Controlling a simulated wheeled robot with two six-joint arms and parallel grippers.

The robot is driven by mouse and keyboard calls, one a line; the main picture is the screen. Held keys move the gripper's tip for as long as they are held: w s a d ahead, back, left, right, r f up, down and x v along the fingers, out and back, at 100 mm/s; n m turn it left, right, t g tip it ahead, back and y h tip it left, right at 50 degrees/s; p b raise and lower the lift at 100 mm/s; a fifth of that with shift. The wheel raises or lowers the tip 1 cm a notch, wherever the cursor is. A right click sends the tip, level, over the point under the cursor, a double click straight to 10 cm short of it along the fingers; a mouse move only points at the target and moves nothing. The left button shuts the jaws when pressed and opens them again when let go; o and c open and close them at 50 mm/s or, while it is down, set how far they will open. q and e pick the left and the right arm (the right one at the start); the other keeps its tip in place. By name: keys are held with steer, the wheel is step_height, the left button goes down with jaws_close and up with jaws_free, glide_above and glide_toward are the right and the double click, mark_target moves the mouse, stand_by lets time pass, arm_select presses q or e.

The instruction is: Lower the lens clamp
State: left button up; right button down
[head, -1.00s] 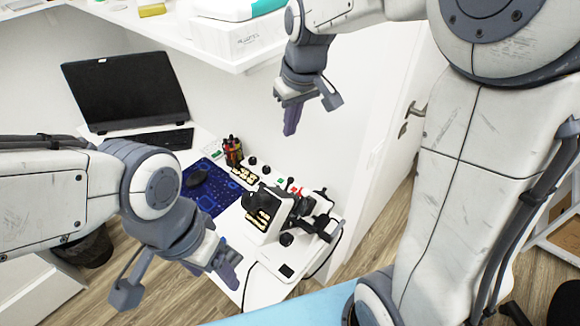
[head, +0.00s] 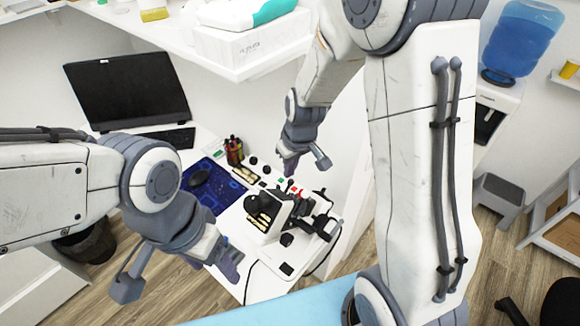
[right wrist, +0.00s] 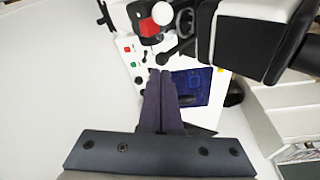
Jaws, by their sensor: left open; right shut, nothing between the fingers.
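The eye-test instrument (head: 268,222), black and white with dark levers and knobs, stands on the white desk in the head view. Its body (right wrist: 262,35) also fills the upper right of the right wrist view, near a red part with a white round knob (right wrist: 163,13). I cannot tell for sure which part is the lens clamp. My right gripper (head: 289,172) is shut and empty, above and behind the instrument; its fingers (right wrist: 159,75) point toward the parts below the knob, apparently without touching. My left gripper (head: 232,272) is open and empty, at the desk's front left.
A white shelf with boxes (head: 245,45) overhangs the desk. A water dispenser (head: 515,45) stands far right.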

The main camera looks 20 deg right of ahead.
steer(key=shift+f, duration=0.1)
steer(key=d+f+b, duration=0.1)
steer(key=w+d+f+b, duration=0.1)
steer(key=b, duration=0.1)
steer(key=shift+w+f, duration=0.1)
steer(key=shift+f, duration=0.1)
stand_by(0.3)
